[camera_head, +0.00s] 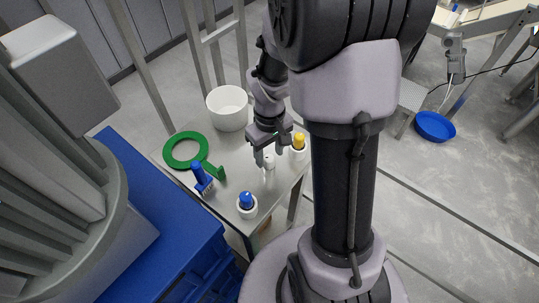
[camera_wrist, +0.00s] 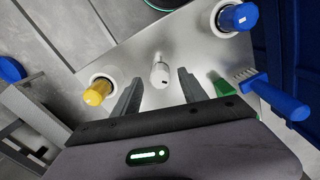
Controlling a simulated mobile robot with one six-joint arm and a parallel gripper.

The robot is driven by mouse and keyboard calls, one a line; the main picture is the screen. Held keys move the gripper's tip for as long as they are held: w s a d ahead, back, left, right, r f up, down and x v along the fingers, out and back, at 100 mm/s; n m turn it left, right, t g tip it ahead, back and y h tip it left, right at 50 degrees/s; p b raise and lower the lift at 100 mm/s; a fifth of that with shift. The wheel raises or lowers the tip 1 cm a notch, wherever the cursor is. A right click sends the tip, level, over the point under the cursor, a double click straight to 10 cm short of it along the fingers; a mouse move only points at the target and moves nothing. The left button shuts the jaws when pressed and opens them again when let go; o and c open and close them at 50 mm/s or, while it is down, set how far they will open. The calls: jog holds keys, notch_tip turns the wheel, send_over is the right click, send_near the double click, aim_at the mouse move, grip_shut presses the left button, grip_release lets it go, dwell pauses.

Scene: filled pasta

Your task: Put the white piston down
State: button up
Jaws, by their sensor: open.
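The white piston (camera_head: 269,162) stands on the small metal table (camera_head: 222,178), seemingly upright. It also shows in the wrist view (camera_wrist: 160,73), between the fingertips of my gripper, with a gap on both sides. My gripper (camera_head: 267,157) is open and low over the table, pointing down around the piston. Its two grey fingers show in the wrist view (camera_wrist: 160,80) and hold nothing. Whether the piston's base is fully flat on the table is hard to see.
A yellow-topped piece (camera_head: 299,140) in a white ring and a blue-topped piece (camera_head: 247,200) in a white ring flank the piston. A blue brush (camera_head: 199,174), a green ring-shaped tool (camera_head: 184,150) and a white pot (camera_head: 227,108) share the table. Blue crates (camera_head: 150,205) stand beside it.

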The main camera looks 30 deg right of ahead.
notch_tip(320, 180, up, 10)
jog(key=p, duration=0.3)
jog(key=s+a+r+m+t+y, duration=0.2)
jog(key=s+a+r+m+t, duration=0.3)
jog(key=s+a+r, duration=0.6)
jog(key=a+r, duration=0.3)
jog(key=shift+s+a+r+t, duration=0.2)
jog(key=shift+a+r+t, duration=0.1)
jog(key=shift+t, duration=0.1)
